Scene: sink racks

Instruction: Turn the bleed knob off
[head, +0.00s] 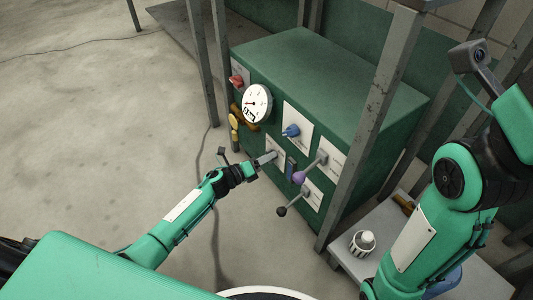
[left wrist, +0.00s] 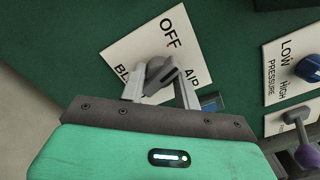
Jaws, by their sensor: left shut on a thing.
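The bleed knob (left wrist: 160,72) is a grey knob on a white plate (left wrist: 122,48) fixed to the green panel. The plate reads "OFF" and, partly covered, "AIR" and "BL". My left gripper (left wrist: 162,88) has one finger on each side of the knob and is shut on it. In the head view my left gripper (head: 268,158) reaches the lower left of the panel and hides the knob there; part of its plate (head: 280,147) shows. The knob's pointer direction is hard to tell. My right gripper is outside the views.
The green box (head: 320,75) carries a white gauge (head: 257,103), a red knob (head: 236,80), a blue knob (head: 291,131), a purple-tipped lever (head: 300,177) and a black-tipped lever (head: 283,211). Metal posts (head: 370,125) stand before it. A white cup (head: 362,243) is on the low shelf.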

